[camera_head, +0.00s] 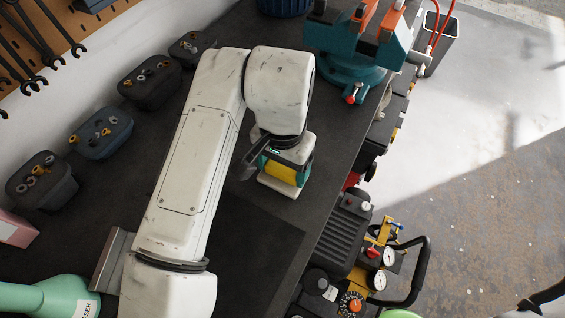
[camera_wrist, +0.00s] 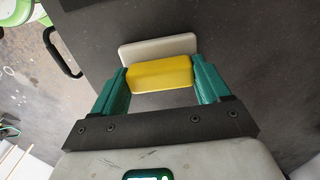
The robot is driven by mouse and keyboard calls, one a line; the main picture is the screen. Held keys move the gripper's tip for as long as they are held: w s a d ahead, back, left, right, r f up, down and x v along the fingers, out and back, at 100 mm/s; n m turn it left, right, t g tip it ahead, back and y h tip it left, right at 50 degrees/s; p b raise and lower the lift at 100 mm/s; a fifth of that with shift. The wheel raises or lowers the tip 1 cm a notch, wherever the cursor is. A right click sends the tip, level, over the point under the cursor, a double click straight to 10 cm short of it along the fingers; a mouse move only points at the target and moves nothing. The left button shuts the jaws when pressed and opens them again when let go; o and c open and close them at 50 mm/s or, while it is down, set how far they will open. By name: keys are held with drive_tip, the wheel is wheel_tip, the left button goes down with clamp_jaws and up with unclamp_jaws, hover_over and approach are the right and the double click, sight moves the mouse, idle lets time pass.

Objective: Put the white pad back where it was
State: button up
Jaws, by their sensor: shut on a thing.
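The white pad (camera_wrist: 130,50) is a flat, pale, rounded rectangle with a smaller yellow block (camera_wrist: 160,74) on top. In the wrist view my gripper (camera_wrist: 162,82) has its teal fingers shut on the two ends of the yellow block. The pad shows behind the block and reaches a little past it. In the head view the white pad (camera_head: 277,188) is under my gripper (camera_head: 285,172), over the dark bench near its right edge. My wrist hides part of it. I cannot tell whether the pad touches the bench.
A teal vise (camera_head: 350,70) stands at the bench's far right. Several dark bins (camera_head: 102,137) with small parts line the wall at left. A mint bottle (camera_head: 45,296) is at the lower left. A black-handled machine (camera_head: 375,265) stands beyond the right edge. A darker mat (camera_head: 250,240) lies bare nearby.

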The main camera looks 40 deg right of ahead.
sight(282, 168)
drive_tip(key=o, duration=0.9)
drive_tip(key=shift+f, duration=0.1)
wheel_tip(282, 168, up, 12)
